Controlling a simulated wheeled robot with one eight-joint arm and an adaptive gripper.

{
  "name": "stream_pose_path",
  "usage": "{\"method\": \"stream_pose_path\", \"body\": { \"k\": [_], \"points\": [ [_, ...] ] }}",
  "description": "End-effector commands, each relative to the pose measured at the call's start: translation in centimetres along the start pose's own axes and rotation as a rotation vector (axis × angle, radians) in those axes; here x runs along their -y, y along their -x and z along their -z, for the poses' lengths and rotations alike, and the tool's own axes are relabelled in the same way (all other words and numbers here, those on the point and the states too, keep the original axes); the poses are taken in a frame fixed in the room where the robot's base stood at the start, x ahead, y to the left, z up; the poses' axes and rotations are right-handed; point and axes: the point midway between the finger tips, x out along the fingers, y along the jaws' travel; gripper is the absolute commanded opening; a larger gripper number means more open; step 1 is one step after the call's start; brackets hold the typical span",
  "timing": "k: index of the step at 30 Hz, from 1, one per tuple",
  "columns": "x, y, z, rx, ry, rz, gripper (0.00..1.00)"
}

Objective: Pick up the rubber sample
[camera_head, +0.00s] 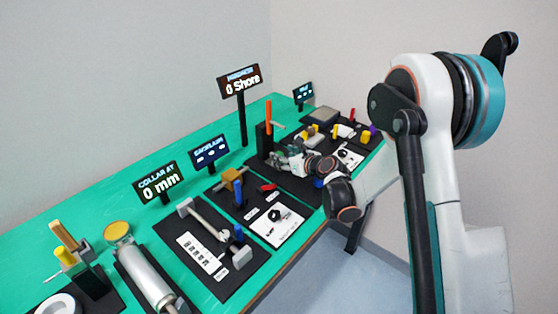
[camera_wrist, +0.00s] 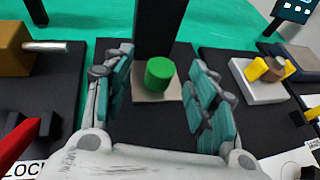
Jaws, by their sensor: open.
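A short green cylinder (camera_wrist: 159,73), which looks like the rubber sample, stands upright on a light square plate (camera_wrist: 146,96) in the wrist view. A black post (camera_wrist: 155,28) rises just behind it. My gripper (camera_wrist: 162,62) is open, with one teal-padded finger to the left of the cylinder and one to the right. Clear gaps show between the fingers and the cylinder. In the head view my gripper (camera_head: 285,158) is low over the black station by the "0 Shore" sign (camera_head: 240,82); I cannot make out the cylinder there.
In the wrist view, a white block with yellow parts (camera_wrist: 258,80) stands right of my gripper. A red lever (camera_wrist: 22,140) and a brown block with a metal rod (camera_wrist: 20,48) are at left. Several black stations fill the green table (camera_head: 110,215) in the head view.

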Motion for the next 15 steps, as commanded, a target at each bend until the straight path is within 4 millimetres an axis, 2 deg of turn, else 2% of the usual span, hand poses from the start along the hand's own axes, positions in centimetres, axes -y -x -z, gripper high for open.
{"method": "stream_pose_path", "body": {
  "k": [3, 6, 13, 14, 15],
  "points": [
    [0.3, -2.1, 0.4, 0.000, 0.002, -0.001, 0.52],
    [0.2, -3.1, 0.3, 0.000, 0.000, -0.001, 0.52],
    [0.2, -3.3, 0.1, 0.000, -0.001, 0.000, 0.52],
    [0.2, -3.3, 0.1, 0.000, -0.001, 0.000, 0.48],
    [0.2, -3.3, 0.1, 0.000, -0.001, 0.000, 0.39]
  ]
}}
